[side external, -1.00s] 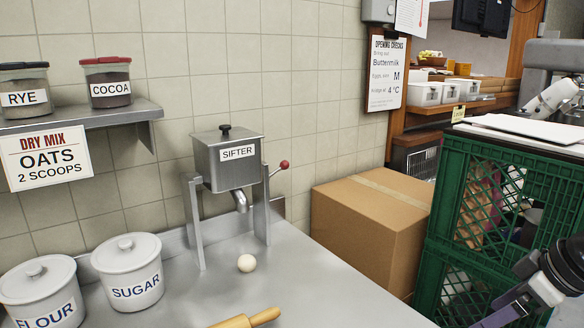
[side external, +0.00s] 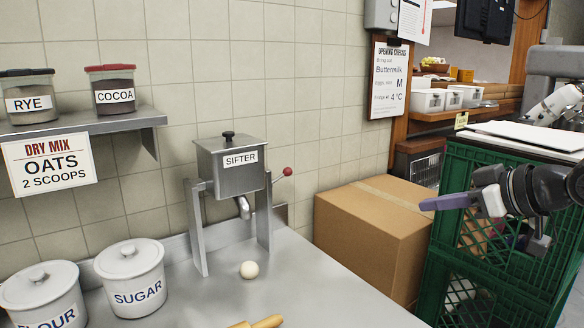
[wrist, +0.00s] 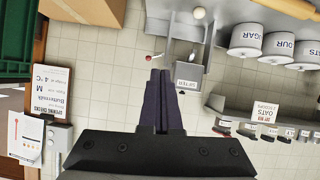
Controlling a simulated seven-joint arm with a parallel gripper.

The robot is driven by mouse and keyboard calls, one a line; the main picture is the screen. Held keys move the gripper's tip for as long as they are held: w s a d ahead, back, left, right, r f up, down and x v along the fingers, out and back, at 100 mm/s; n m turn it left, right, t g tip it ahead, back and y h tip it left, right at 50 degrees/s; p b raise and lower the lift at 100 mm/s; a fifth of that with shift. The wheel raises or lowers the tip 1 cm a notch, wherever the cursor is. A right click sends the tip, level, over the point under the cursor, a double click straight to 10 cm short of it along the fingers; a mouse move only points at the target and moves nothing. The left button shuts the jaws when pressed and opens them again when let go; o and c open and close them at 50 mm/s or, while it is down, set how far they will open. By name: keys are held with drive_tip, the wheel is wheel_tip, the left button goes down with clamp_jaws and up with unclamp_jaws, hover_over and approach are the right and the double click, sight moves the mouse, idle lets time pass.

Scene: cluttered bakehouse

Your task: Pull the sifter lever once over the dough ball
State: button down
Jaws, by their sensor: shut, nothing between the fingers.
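The grey metal sifter (side external: 232,168) stands on two legs on the steel counter. Its lever, with a red knob (side external: 288,172), sticks out on the right side and slants up. The pale dough ball (side external: 249,270) lies on the counter below the sifter's spout.
A cardboard box (side external: 370,235) stands right of the counter, beside stacked green crates (side external: 480,160). Sugar (side external: 132,280) and flour canisters (side external: 45,297) are at left, under a shelf (side external: 85,125) of jars. A rolling pin (side external: 262,321) lies in front.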

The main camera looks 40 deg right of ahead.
drive_tip(key=w+r+n+t, duration=0.1)
drive_tip(key=w+r+t, duration=0.3)
drive_tip(key=w, duration=0.7)
drive_tip(key=w+r+t, duration=0.2)
drive_tip(key=w+r, duration=0.5)
drive_tip(key=w, duration=0.5)
drive_tip(key=w+d+f+g, duration=0.1)
drive_tip(key=w+d+f, duration=0.2)
drive_tip(key=w+f, duration=1)
drive_tip(key=shift+w+f+n, duration=0.25)
drive_tip(key=shift+f+n, duration=0.05)
drive_tip(key=shift+f, duration=0.2)
drive_tip(key=shift+w+d, duration=0.1)
hover_over(280, 177)
drive_tip(key=s+d, duration=0.2)
drive_tip(key=s, duration=0.1)
wheel_tip(280, 177, down, 3)
drive_tip(key=shift+w+d+f, duration=0.15)
drive_tip(key=shift+d+f, duration=0.1)
drive_tip(key=shift+f, duration=0.4)
